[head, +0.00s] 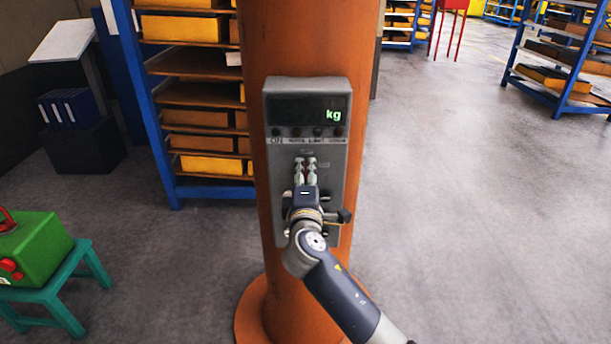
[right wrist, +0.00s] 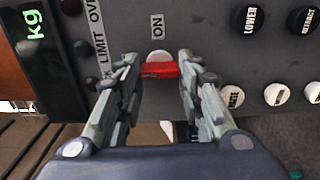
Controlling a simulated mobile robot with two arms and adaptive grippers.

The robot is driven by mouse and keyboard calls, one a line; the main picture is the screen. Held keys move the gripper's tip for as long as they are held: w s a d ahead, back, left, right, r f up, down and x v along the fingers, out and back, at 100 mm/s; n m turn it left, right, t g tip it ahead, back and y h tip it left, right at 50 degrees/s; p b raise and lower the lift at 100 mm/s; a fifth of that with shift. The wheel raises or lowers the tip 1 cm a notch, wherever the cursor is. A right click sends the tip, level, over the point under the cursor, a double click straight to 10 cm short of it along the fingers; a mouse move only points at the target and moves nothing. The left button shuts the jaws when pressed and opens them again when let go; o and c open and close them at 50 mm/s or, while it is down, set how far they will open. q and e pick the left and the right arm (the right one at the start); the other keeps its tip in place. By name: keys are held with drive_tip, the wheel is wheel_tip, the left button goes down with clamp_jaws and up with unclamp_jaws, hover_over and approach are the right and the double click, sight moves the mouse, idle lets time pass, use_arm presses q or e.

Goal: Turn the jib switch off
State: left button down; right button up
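The jib control panel (head: 334,180) is a grey box on an orange column, with a display reading "kg" in green. A red switch lever (right wrist: 165,69) sits on the panel below a white label (right wrist: 157,24) reading "ON" in the right wrist view. My right gripper (head: 306,164) is at the panel face, its fingers one on each side of the red lever. In the right wrist view the right gripper (right wrist: 157,66) is open, with a gap on the lever's left; whether the right finger touches it I cannot tell. My left gripper is out of view.
Black knobs marked LOWER (right wrist: 251,20) and RETRACT (right wrist: 302,19) and several white buttons are close by on the panel. A green box (head: 38,248) stands on a teal stool (head: 50,295) at left. A blue rack (head: 165,150) stands behind the column.

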drive_tip(key=o, duration=0.4)
drive_tip(key=shift+w+d+r, duration=0.1)
drive_tip(key=shift+r, duration=0.1)
drive_tip(key=shift+o, duration=0.2)
drive_tip(key=shift+w+f, duration=0.1)
drive_tip(key=shift+f, duration=0.05)
drive_tip(key=s, duration=1.2)
